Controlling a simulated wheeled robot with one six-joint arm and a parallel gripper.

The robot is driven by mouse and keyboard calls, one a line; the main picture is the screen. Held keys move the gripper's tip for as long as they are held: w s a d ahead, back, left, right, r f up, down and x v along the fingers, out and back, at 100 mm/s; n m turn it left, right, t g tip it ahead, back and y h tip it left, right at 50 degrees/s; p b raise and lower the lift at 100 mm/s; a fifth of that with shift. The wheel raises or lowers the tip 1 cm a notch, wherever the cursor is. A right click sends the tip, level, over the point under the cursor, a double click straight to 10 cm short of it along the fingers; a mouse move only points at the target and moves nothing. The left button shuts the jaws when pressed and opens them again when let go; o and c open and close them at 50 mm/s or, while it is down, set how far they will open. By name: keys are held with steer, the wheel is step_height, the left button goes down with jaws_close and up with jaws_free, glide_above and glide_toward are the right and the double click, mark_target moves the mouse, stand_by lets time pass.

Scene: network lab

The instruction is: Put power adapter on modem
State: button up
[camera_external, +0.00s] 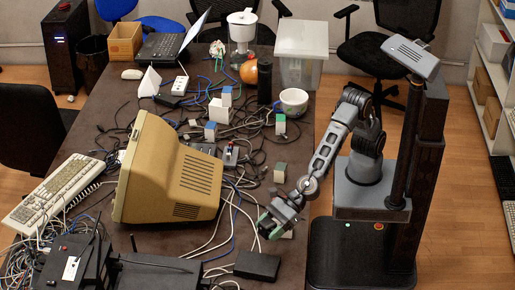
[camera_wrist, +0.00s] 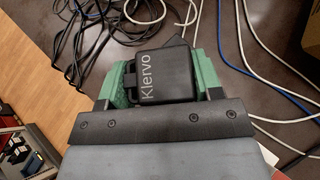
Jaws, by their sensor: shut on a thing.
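My gripper (camera_external: 270,224), with green fingers, is low over the right edge of the table in the external view. In the wrist view, its fingers are shut on both sides of a black power adapter (camera_wrist: 165,72) with "Klervo" printed on it. The adapter is mostly hidden by the gripper in the external view. I cannot tell whether it touches the table. A black device with an antenna (camera_external: 160,274), possibly the modem, stands at the front of the table, left of my gripper. A flat black box (camera_external: 257,265) lies nearer, just in front of my gripper.
A large beige monitor (camera_external: 170,172) stands left of my gripper. Loose white, blue and black cables cover much of the table (camera_external: 125,85). Small boxes (camera_external: 280,172) stand behind my gripper. A white bowl (camera_external: 294,101) and a clear bin (camera_external: 300,52) are farther back.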

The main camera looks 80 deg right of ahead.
steer(key=b, duration=0.3)
glide_above(268, 256)
step_height(268, 256, down, 5)
steer(key=shift+w+a, duration=0.1)
steer(key=shift+a, duration=0.05)
steer(key=shift+f+b, duration=1.65)
steer(key=shift+f, duration=0.85)
steer(key=shift+f, duration=0.2)
steer(key=o, duration=1.1)
steer(key=shift+r, duration=0.35)
steer(key=v, duration=0.7)
steer(key=shift+d, duration=0.3)
